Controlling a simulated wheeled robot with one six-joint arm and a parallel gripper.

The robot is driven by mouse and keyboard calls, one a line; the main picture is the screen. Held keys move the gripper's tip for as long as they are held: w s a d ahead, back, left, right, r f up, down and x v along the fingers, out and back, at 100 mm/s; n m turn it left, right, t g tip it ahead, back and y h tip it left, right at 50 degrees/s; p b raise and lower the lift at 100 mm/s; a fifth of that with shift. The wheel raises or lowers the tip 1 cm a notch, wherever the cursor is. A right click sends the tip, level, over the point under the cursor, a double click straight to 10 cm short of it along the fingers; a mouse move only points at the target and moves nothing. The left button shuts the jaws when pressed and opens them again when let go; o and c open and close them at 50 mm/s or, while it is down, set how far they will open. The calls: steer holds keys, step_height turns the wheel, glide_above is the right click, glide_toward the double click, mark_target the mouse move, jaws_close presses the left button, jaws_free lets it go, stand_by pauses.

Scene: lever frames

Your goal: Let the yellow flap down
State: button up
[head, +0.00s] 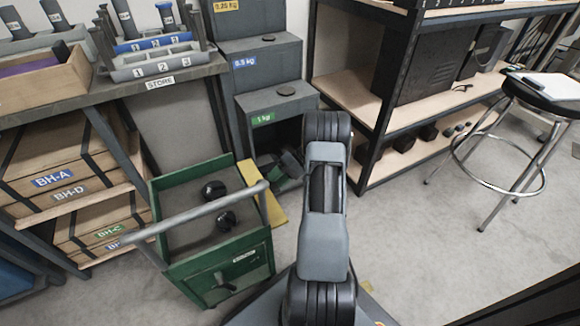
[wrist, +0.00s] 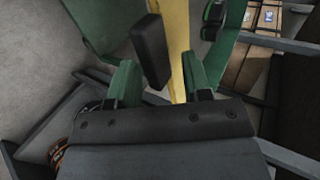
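A yellow flap (head: 273,203) shows at the right side of a green cart (head: 215,275) in the head view, partly behind the cart's grey push bar. In the wrist view the yellow flap (wrist: 181,45) is a narrow upright strip, seen nearly edge-on. A black block (wrist: 151,50) stands just left of it; I cannot tell whether it is fixed to the flap. My gripper (wrist: 160,80) has its green fingers apart, with the strip and block between or just beyond them. In the head view my arm hides part of my gripper (head: 288,168). Contact is unclear.
Two dark round weights (head: 220,204) lie in the cart's top. Grey weight cabinets (head: 275,100) stand behind. A shelf (head: 345,90) and a stool (head: 545,105) are at right. A bench (head: 110,85) with wooden boxes is at left. Floor (head: 420,240) is clear at right.

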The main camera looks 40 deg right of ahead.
steer(key=p+v, duration=0.3)
steer(key=v, duration=0.9)
steer(key=shift+s, duration=0.1)
